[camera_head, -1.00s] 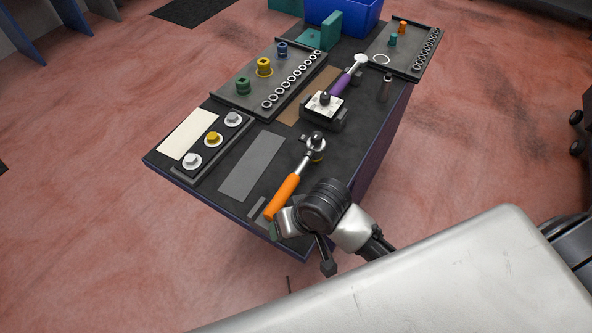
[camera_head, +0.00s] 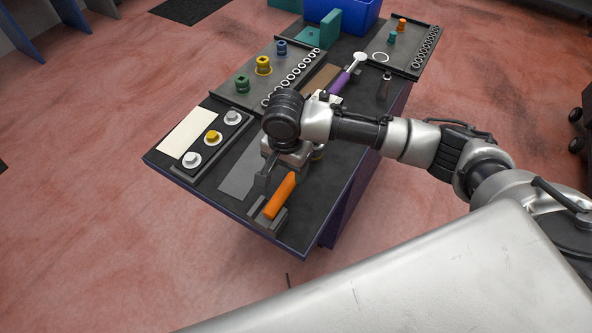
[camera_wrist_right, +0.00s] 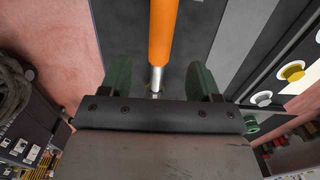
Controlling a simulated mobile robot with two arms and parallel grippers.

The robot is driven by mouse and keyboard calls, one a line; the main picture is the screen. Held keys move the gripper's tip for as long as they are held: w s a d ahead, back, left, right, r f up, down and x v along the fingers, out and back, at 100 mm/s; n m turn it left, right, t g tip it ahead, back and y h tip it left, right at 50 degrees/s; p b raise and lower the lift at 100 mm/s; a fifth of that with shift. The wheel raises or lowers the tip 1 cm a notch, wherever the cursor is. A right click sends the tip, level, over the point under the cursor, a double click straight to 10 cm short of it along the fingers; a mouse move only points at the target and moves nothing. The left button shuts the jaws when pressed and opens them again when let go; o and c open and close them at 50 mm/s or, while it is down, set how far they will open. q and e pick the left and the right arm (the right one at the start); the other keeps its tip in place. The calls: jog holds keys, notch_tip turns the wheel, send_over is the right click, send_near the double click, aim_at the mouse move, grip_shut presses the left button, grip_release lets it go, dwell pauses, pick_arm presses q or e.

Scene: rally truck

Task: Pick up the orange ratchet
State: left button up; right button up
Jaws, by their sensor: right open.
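The orange ratchet (camera_head: 280,196) lies on the dark top of the tool cart, its handle toward the near edge. My right gripper (camera_head: 277,174) is over the ratchet and hides most of its shaft and head in the head view. In the right wrist view the ratchet's orange handle (camera_wrist_right: 162,30) and part of its silver shaft show between the two green fingers of the right gripper (camera_wrist_right: 159,80). The fingers are apart with nothing gripped. Their exact height above the ratchet is hard to tell. My left gripper is not in view.
A grey strip (camera_head: 240,177) and a holder with round knobs (camera_head: 213,137) lie left of the ratchet. A purple-handled ratchet (camera_head: 340,83), a socket tray (camera_head: 235,93) and a blue bin (camera_head: 343,14) are farther back. The cart's right edge is close.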

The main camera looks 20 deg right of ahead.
aim_at(288, 183)
notch_tip(288, 183, down, 5)
jog(key=shift+r, duration=0.2)
jog(key=shift+s+a+f+p, duration=0.1)
jog(key=shift+f+p, duration=0.75)
jog(key=shift+f, duration=1.85)
jog(key=shift+r, duration=0.1)
grip_shut()
